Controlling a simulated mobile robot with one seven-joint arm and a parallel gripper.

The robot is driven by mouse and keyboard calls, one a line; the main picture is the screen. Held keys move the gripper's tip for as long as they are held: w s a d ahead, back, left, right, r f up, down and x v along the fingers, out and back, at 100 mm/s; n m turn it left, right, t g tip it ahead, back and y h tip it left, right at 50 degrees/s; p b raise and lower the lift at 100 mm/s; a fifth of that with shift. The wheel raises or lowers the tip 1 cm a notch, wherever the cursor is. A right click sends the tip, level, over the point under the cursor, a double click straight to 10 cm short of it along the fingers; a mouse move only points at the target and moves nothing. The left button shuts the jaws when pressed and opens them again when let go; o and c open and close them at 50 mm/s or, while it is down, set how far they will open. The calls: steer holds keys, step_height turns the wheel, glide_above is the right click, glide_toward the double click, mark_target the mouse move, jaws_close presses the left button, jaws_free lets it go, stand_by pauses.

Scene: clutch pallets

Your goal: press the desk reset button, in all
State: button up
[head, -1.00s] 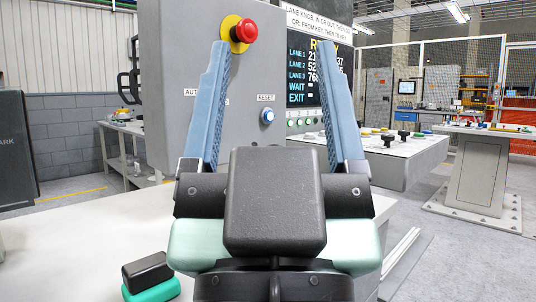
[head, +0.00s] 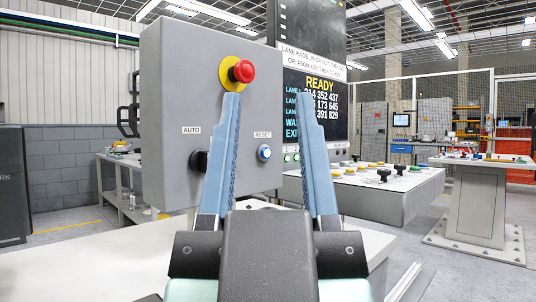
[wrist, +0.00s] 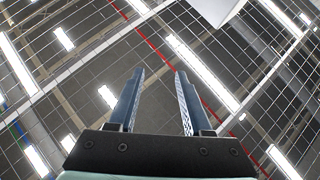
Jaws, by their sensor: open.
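The reset button (head: 264,153) is a small blue button with a pale ring, under a RESET label on the front of a grey control box (head: 165,75). My gripper (head: 268,96) is open and empty, its two blue fingers pointing up. In the head view the button shows between the fingers, nearer the left one; how far off it is cannot be told. In the wrist view my gripper (wrist: 157,73) has only ceiling beams and lamps beyond it. The button is not in the wrist view.
A red emergency stop (head: 243,71) on a yellow disc sits above the button. A black AUTO knob (head: 199,160) is at its left. A READY screen (head: 318,88) and a panel of coloured buttons (head: 390,178) stand at the right. A pale desk (head: 95,255) lies below.

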jaws_close()
stand_by(1.4)
